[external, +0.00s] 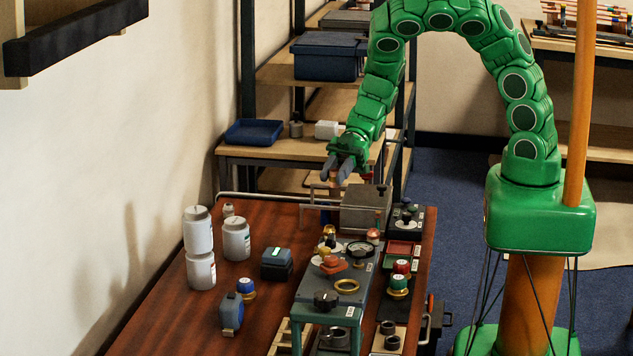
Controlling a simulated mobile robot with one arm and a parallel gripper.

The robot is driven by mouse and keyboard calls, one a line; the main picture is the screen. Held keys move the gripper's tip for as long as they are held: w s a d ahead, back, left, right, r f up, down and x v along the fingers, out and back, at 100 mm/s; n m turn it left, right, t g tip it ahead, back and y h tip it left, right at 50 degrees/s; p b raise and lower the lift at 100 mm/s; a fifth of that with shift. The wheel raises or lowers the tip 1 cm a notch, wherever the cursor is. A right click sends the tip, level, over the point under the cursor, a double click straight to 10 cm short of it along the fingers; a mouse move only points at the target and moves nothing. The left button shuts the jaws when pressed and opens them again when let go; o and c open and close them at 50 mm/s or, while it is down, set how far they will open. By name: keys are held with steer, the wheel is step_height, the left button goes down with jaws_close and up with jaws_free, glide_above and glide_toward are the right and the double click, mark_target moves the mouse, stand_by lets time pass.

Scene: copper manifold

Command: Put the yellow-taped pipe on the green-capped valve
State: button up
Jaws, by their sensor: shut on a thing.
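My gripper (341,172) is above the far end of the wooden bench, beside and above a grey block. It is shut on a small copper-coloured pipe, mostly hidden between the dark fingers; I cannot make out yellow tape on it. The green-capped valve (399,282) stands at the right side of the bench, nearer the camera than my gripper and well apart from it. A brass-coloured ring shows around its base. A red-capped valve (401,267) stands just behind it, and a blue-capped one (246,286) stands at the left.
The grey block (366,208) and a thin metal frame stand under my gripper. A raised panel (325,290) with a gauge, knob and yellow ring fills the bench middle. White jars (198,230) stand at the left. A red tray (403,250) lies behind the valves. Bare bench shows at front left.

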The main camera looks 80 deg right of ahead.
steer(key=s+a+n+g, duration=0.3)
steer(key=s+a, duration=0.1)
steer(key=a, duration=0.4)
steer(key=s+a+n+g, duration=0.2)
steer(key=s+a+g, duration=0.15)
steer(key=a, duration=0.35)
steer(key=n+g+h, duration=0.2)
steer(key=n+g, duration=0.3)
glide_above(399, 277)
steer(key=shift+a+f, duration=0.1)
steer(key=shift+f, duration=3.6)
steer(key=shift+f, duration=0.1)
steer(key=o, duration=1)
steer(key=shift+o, duration=0.2)
steer(key=v, duration=1.2)
